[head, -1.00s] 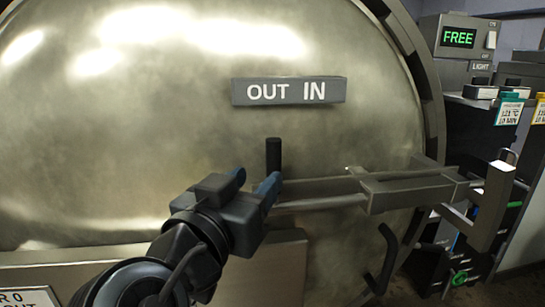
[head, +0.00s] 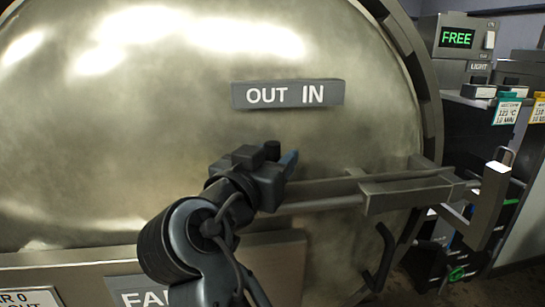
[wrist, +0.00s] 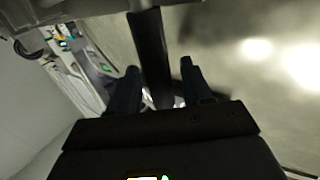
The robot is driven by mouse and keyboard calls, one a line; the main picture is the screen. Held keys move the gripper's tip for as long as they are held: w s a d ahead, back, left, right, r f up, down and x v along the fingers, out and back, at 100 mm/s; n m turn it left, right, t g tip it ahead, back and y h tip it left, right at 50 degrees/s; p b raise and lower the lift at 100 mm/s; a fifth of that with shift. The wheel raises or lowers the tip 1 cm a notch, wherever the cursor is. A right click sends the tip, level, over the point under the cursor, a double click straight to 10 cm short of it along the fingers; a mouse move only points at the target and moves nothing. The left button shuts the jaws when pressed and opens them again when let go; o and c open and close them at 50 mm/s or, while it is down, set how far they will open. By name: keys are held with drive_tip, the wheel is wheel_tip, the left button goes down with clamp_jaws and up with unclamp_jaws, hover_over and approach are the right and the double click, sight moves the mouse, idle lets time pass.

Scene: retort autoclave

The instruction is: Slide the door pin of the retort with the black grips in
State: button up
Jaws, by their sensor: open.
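The retort's large metal door (head: 180,130) fills the head view. The door pin (head: 325,185) is a grey rod running level through a bracket (head: 405,190) at the door's right edge. Its upright black grip (head: 271,150) is mostly hidden behind my gripper (head: 285,162) in the head view. In the wrist view the grip (wrist: 149,50) stands between the two fingers of my gripper (wrist: 160,80), nearer the left one. The jaws are open, and I cannot tell whether either finger touches the grip.
A plate (head: 288,94) reading OUT on the left and IN on the right is above the pin. A bent black handle (head: 382,260) is below the bracket. A grey upright block (head: 490,205) stands right of the rod's end. Equipment with a green FREE display (head: 457,38) is behind.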

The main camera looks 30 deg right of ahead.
clamp_jaws()
idle(0.3)
drive_tip(key=s+d, duration=0.1)
drive_tip(key=d, duration=0.4)
drive_tip(key=s+d+b, duration=0.1)
drive_tip(key=d, duration=0.2)
drive_tip(key=shift+s, duration=0.3)
unclamp_jaws()
drive_tip(key=shift+d, duration=0.1)
